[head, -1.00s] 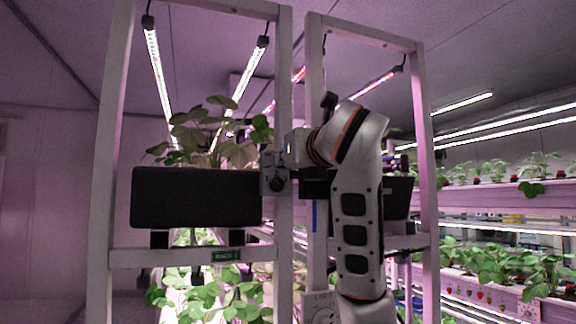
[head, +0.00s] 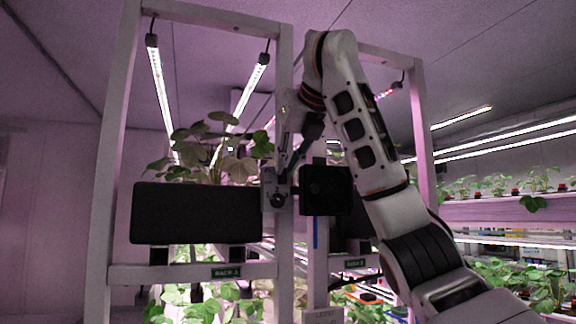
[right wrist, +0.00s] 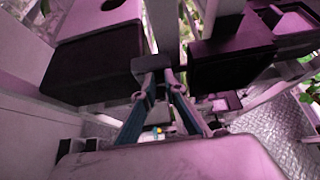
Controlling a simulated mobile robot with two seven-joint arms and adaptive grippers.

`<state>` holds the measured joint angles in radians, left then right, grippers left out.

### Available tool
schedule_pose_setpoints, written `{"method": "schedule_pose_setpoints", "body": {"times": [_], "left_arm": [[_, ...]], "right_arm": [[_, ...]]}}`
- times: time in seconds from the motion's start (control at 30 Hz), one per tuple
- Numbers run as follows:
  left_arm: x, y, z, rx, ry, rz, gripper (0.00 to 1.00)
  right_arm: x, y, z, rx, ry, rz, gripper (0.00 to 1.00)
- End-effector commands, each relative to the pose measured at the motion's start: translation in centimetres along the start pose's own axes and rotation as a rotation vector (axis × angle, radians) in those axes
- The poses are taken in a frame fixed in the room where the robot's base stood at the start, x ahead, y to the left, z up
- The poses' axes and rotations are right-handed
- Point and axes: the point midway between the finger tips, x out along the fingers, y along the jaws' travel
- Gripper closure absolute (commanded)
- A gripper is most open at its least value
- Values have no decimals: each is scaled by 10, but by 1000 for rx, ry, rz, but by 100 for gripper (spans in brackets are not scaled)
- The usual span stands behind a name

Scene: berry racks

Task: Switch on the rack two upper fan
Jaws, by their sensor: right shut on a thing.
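A small grey switch box (head: 270,184) with a dark round knob (head: 278,201) is on the right post of the rack labelled RACK 2 (head: 227,272). My right gripper (head: 283,180) comes down from above at this box, with its fingertips at the knob. It is shut on the knob, though the contact itself is small and partly hidden. In the right wrist view, the two fingers (right wrist: 162,80) close in at the grey box (right wrist: 154,64). A black square unit (head: 326,190), possibly a fan, sits just right of the box. My left gripper is not in view.
A long dark planter (head: 195,213) with leafy plants stands left of the switch box. White rack posts (head: 118,150) frame it. A second rack (head: 425,150) stands close behind my right arm. Lit light strips (head: 160,95) hang above.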

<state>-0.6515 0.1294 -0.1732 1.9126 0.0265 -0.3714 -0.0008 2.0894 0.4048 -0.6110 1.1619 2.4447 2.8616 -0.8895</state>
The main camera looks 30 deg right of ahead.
Motion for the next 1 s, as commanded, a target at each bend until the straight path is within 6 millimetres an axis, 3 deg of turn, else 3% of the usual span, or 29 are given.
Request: {"method": "schedule_pose_setpoints", "body": {"times": [0.57, 0.6, 0.67, 1.0], "left_arm": [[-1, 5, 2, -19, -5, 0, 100], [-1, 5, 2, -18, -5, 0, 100], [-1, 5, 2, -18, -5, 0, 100], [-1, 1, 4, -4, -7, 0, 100]], "right_arm": [[-1, 0, 2, -2, 21, -2, 100], [-1, 0, 2, -1, 21, -2, 84], [-1, 0, 2, -1, 21, -2, 72], [-1, 0, 2, -1, 22, -1, 72]]}}
